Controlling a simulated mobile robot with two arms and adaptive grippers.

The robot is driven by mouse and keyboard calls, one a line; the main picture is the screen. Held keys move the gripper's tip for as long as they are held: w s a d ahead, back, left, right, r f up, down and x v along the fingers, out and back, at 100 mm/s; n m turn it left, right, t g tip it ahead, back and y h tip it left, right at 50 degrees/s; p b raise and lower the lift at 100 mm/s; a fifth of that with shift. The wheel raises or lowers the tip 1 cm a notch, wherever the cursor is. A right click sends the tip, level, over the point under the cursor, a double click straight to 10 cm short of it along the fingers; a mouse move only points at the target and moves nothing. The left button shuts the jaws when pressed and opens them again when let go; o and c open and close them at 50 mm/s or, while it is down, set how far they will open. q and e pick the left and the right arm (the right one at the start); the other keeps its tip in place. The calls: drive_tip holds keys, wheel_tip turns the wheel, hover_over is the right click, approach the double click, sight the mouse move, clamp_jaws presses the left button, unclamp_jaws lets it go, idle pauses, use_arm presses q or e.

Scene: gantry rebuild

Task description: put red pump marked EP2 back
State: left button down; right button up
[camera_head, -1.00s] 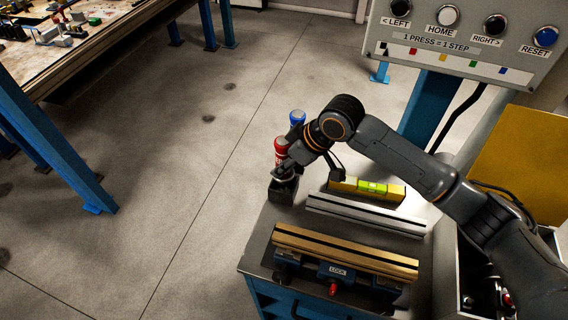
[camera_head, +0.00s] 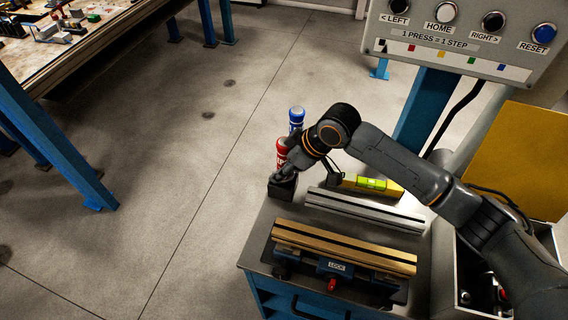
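A red pump (camera_head: 281,149) stands upright at the back left corner of the bench, partly covered by my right arm's wrist. Its marking is too small to read. A blue pump (camera_head: 296,118) stands just behind it. A dark block (camera_head: 283,187) sits at the bench corner below and in front of the red pump. My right gripper (camera_head: 286,172) points down and left just above this block, close beside the red pump. Its fingers are dark and small, so whether they are open, shut or touching anything is unclear. My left gripper is out of view.
A yellow level (camera_head: 394,189), a silver rail (camera_head: 365,212) and a brass-coloured rail (camera_head: 345,247) on a blue clamp lie on the bench (camera_head: 258,252). A button panel (camera_head: 465,38) stands behind. An open bin (camera_head: 463,250) is at right. A cluttered table (camera_head: 60,65) is far left.

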drive_tip(key=shift+d, duration=0.1)
drive_tip(key=shift+r, duration=0.35)
drive_tip(key=b+v, duration=0.2)
drive_tip(key=v, duration=1)
drive_tip(key=shift+r, duration=0.25)
drive_tip(key=shift+w, duration=0.15)
